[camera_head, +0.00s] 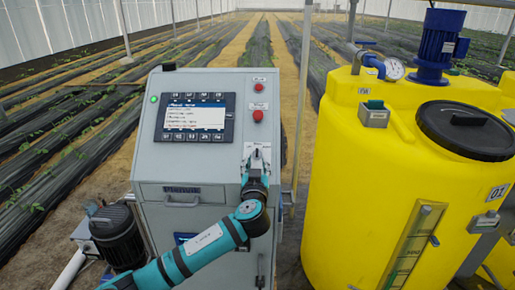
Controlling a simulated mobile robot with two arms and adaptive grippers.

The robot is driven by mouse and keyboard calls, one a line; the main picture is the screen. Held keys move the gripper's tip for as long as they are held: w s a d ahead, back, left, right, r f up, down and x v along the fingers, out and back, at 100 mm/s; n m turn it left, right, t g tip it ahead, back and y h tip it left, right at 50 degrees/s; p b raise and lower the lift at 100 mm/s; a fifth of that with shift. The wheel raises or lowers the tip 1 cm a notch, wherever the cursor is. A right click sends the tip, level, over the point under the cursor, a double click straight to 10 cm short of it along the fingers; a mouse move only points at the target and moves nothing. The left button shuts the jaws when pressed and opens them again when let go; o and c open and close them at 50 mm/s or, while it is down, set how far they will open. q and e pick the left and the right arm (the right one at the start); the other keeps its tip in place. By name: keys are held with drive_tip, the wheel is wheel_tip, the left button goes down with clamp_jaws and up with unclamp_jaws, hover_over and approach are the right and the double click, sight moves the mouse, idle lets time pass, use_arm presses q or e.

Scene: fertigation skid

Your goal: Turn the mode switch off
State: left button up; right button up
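The mode switch is on the front of the grey control cabinet, at a light plate (263,147) below the red buttons. The knob itself is mostly hidden behind my gripper, so its position cannot be read. My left gripper (257,158) reaches up from below, in front of this plate. Its fingers are small and dark in this view, and I cannot tell whether they are open, shut, or touching the knob. My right gripper is not in view.
The grey cabinet (215,170) has a lit screen (195,116), a green lamp (154,99) and two red buttons, the lower one (258,116) just above the switch plate. A yellow tank (350,170) stands close on the right. A dark motor (117,235) is low on the left.

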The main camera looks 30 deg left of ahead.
sight(257, 153)
use_arm(q)
drive_tip(key=p+x, duration=0.1)
drive_tip(key=x, duration=0.3)
drive_tip(key=shift+a+r, duration=0.1)
drive_tip(key=shift+r, duration=0.05)
drive_tip(key=shift+p+x, duration=0.3)
drive_tip(key=shift+x, duration=0.45)
clamp_jaws()
